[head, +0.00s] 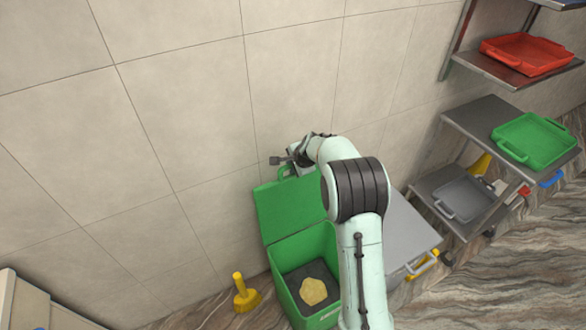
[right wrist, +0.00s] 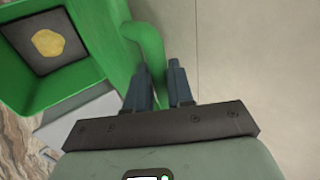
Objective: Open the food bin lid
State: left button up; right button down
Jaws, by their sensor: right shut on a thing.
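The green food bin (head: 316,246) stands on the floor by the wall with its top uncovered. A yellowish lump (head: 313,291) lies inside on the dark bottom. The bin's green lid (head: 285,208) is swung up and stands raised at the wall side. My right gripper (head: 286,164) is at the lid's upper edge. In the right wrist view the fingers (right wrist: 158,84) are on either side of the lid's curved green handle (right wrist: 150,48), shut on it. The bin's opening (right wrist: 92,70) shows at the left there. My left gripper is out of view.
A yellow object (head: 245,294) stands on the marbled floor left of the bin. A grey surface (head: 408,235) is right of my right arm. Shelves at the right hold a green tray (head: 535,141), a red tray (head: 526,53) and a grey tray (head: 463,201).

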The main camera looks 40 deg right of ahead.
jog(key=shift+w+f+g, duration=0.2)
jog(key=shift+f+g, duration=0.1)
jog(key=shift+f, duration=0.3)
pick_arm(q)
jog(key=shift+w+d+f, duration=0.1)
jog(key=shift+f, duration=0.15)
pick_arm(e)
jog(key=c, duration=1.1)
grip_release()
jog(key=shift+w+d+r, duration=0.1)
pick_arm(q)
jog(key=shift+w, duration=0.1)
pick_arm(e)
jog(key=shift+r, duration=0.15)
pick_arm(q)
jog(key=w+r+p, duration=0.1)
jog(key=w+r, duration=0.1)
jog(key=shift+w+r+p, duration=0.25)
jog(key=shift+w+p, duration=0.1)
pick_arm(e)
jog(key=v, duration=1.3)
jog(key=shift+r, duration=0.15)
